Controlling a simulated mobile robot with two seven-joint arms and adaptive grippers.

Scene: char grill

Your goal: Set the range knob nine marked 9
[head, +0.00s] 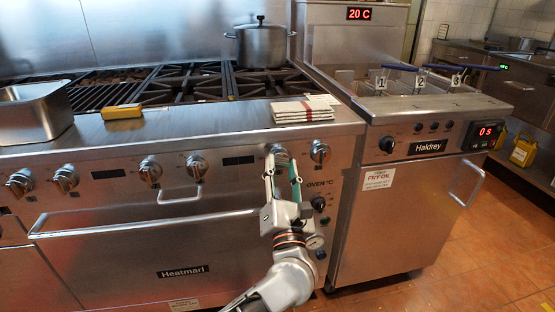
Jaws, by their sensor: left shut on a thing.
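A row of silver range knobs runs along the steel front of the range, below its top edge. My left gripper (280,165) reaches up from the bottom of the head view and is shut on a range knob (278,151), the second from the right in that row. The fingers partly hide this knob, and its number and pointer cannot be read. Another range knob (320,151) sits just to its right, and one (196,166) sits to its left past a dark label. My right gripper is not in view.
A folded striped towel (302,109) lies on the ledge above the held knob. The oven handle (150,223) sticks out at lower left. A fryer (410,200) stands to the right. A pot (261,45) and a yellow block (122,112) are on top.

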